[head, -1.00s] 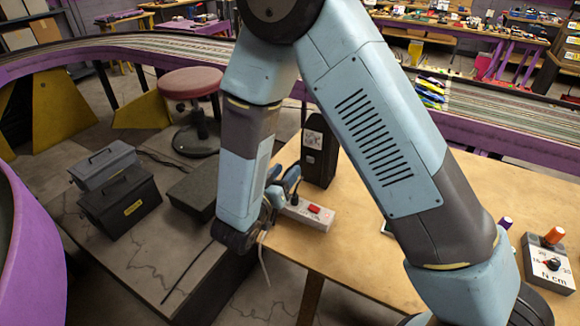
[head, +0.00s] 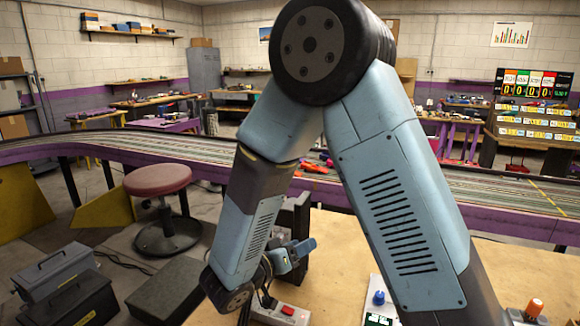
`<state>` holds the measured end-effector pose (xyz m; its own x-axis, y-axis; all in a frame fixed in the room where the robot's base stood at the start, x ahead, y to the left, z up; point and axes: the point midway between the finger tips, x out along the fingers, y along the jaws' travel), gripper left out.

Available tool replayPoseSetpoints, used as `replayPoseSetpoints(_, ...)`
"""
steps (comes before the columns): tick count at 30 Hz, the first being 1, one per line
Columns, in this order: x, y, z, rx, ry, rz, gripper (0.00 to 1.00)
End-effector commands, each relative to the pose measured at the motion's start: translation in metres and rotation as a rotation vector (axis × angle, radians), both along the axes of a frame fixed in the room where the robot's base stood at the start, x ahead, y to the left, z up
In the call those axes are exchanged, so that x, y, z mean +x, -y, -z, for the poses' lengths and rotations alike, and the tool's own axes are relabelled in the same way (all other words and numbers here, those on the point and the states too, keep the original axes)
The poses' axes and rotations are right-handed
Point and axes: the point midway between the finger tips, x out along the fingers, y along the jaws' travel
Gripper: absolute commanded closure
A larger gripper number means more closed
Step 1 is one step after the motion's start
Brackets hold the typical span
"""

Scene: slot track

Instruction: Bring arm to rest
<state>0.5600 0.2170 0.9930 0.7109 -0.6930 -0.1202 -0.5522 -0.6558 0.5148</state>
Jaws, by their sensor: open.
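My arm is folded in the middle of the head view, with its elbow high and its forearm hanging down on the left. My gripper (head: 291,256) is at the lower end, partly hidden by the wrist. Its blue jaws are open, and I see nothing between them. It appears just above the near left part of the wooden workbench (head: 335,245), in front of a black upright box (head: 296,215). A power strip (head: 279,315) with a red switch lies below it in the picture. I cannot tell the exact gap to either.
A device with a blue knob (head: 378,298) and an orange-topped item (head: 534,307) are on the bench. Dark cases (head: 70,303), a grey block (head: 180,290) and a red stool (head: 158,180) stand left. The slot track (head: 480,190) crosses behind.

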Motion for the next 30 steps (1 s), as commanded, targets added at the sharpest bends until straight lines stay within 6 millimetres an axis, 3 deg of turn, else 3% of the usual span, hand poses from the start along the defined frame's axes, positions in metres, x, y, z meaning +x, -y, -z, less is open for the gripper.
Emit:
replayPoseSetpoints(1, 0.0, 0.018, -0.012, -0.001, -0.037, 0.054, 0.5)
replayPoseSetpoints(6, -0.008, 0.07, -0.037, 0.0, -0.205, 0.203, 0.5)
replayPoseSetpoints(15, -0.041, 0.143, -0.07, 0.112, -0.506, 0.367, 0.5)
replayPoseSetpoints(21, -0.068, 0.176, -0.085, 0.245, -0.681, 0.39, 0.5)
replayPoseSetpoints(30, -0.108, 0.205, -0.104, 0.483, -0.862, 0.291, 0.5)
